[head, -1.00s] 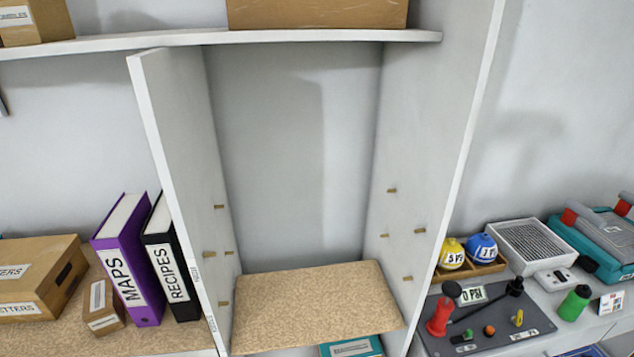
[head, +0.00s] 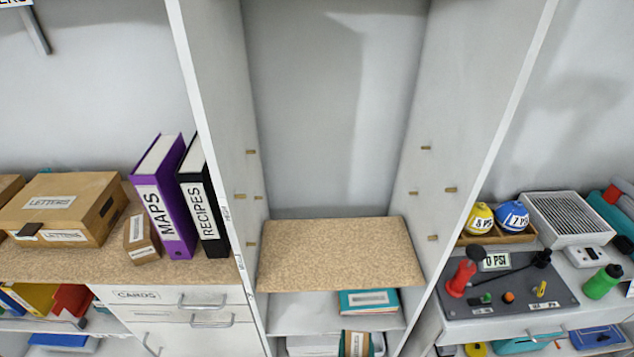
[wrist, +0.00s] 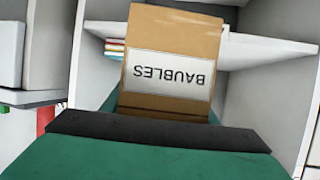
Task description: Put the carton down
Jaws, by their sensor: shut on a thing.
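A brown carton (wrist: 172,50) with a white label reading BAUBLES, upside down in the picture, shows in the wrist view. My gripper (wrist: 165,122), teal with a dark pad, is shut on it; its near part hides the lower end of the carton. I cannot make out my gripper in the head view. The carton is not clearly identifiable there either.
The tall bay has a speckled shelf board (head: 340,254) with a bare top. A teal labelled box (head: 368,302) lies below it. Binders (head: 165,200) and a LETTERS box (head: 62,208) stand left. A grey control panel (head: 508,284) is at right.

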